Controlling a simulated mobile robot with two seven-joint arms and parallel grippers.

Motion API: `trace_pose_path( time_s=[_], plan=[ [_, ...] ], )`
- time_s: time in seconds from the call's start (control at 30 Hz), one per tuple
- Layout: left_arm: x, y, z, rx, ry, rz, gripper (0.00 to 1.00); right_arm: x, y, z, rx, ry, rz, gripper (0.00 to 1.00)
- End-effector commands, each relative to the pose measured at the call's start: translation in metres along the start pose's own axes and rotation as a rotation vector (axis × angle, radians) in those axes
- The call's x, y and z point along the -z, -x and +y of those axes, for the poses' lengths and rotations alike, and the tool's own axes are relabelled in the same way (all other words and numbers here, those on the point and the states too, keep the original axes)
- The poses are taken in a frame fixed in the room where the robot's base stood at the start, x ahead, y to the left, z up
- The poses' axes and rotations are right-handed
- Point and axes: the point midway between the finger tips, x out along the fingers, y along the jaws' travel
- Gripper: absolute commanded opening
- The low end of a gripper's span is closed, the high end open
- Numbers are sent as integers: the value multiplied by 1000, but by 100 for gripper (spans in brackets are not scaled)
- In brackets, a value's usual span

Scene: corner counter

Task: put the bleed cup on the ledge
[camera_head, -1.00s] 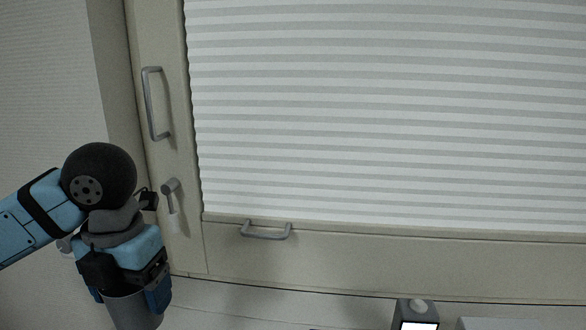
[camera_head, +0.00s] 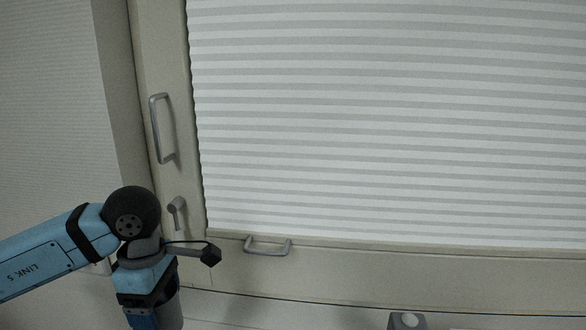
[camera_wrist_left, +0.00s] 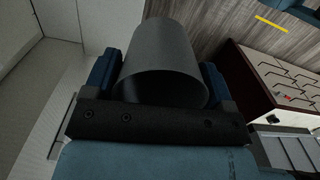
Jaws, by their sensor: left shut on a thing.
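The bleed cup, a plain grey cylinder (camera_wrist_left: 168,48), sits between the two blue fingers of my left gripper (camera_wrist_left: 158,82) in the left wrist view. The gripper is shut on it, one finger at each side. In the head view my left gripper (camera_head: 150,316) hangs at the bottom left, with part of the cup (camera_head: 172,308) showing beside it; the rest is cut off by the frame. A pale strip (camera_head: 255,309) runs below the window frame; I cannot tell whether it is the ledge. My right gripper is not in view.
A window with a pleated blind (camera_head: 390,120) fills the head view, with a grey handle (camera_head: 267,246) low on its frame. A small grey device (camera_head: 407,321) stands at the bottom edge. A dark red and white box (camera_wrist_left: 270,85) lies right of the cup in the wrist view.

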Motion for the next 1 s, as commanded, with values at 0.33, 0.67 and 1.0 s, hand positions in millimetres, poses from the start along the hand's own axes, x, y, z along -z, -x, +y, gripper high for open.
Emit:
trace_pose_path(
  time_s=[0.33,0.67,1.0],
  plan=[
    [10,-14,22,0,-704,8,54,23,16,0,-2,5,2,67],
    [23,-31,38,5,-1311,26,54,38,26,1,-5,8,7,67],
    [28,-40,42,11,-1533,35,54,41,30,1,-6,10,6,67]
  ],
)
